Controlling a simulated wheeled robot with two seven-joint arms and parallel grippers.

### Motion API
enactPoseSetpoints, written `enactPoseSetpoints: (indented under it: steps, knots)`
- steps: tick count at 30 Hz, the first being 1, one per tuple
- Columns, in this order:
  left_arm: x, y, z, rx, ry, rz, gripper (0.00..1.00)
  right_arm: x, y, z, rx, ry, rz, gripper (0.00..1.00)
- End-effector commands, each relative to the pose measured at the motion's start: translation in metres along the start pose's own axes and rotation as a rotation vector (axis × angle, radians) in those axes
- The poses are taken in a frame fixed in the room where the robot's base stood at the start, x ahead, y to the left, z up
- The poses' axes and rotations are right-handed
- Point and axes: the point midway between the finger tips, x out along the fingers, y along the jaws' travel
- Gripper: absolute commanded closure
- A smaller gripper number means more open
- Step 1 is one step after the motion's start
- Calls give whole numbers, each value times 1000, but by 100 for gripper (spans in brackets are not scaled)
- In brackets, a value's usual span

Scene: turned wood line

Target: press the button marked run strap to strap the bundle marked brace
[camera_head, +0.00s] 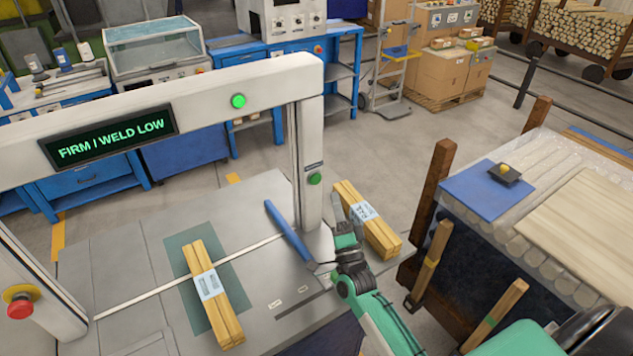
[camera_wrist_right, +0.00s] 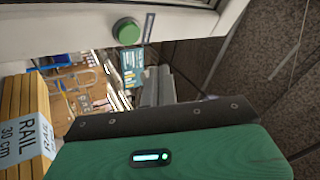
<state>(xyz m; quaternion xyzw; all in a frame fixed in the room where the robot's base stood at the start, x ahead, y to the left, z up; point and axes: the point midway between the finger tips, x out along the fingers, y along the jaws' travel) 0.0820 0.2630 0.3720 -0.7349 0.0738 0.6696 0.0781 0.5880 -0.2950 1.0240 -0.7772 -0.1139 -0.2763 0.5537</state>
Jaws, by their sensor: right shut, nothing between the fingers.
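The grey strapping arch (camera_head: 270,78) has a green button (camera_head: 314,179) on its right post, with a small dark label above it, too small to read. The button also shows in the right wrist view (camera_wrist_right: 127,31). A strapless-looking wooden bundle (camera_head: 225,318) with a white label lies under the arch across the strap line; its label is unreadable. My right gripper (camera_head: 338,203) is shut and empty, beside the right post, below the button and apart from it. Its fingers show in the right wrist view (camera_wrist_right: 158,88). My left gripper is out of view.
A second bundle (camera_head: 385,241) lies just right of my right gripper; a bundle labelled RAIL 30 cm (camera_wrist_right: 10,110) shows in the wrist view. The display (camera_head: 110,138) reads FIRM | WELD LOW. A blue bar (camera_head: 288,233) and red stop button (camera_head: 20,305) are on the machine.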

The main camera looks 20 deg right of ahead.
Motion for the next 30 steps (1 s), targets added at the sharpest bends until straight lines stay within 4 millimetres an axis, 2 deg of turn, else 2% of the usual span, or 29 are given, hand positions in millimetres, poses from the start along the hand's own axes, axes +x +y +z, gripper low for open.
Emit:
enactPoseSetpoints:
  steps: [6,12,30]
  knots:
    - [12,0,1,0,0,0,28,23,15,14,1,0,-1,100]
    - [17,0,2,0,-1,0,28,37,21,21,1,0,0,100]
    - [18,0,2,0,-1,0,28,41,22,22,0,-1,1,100]
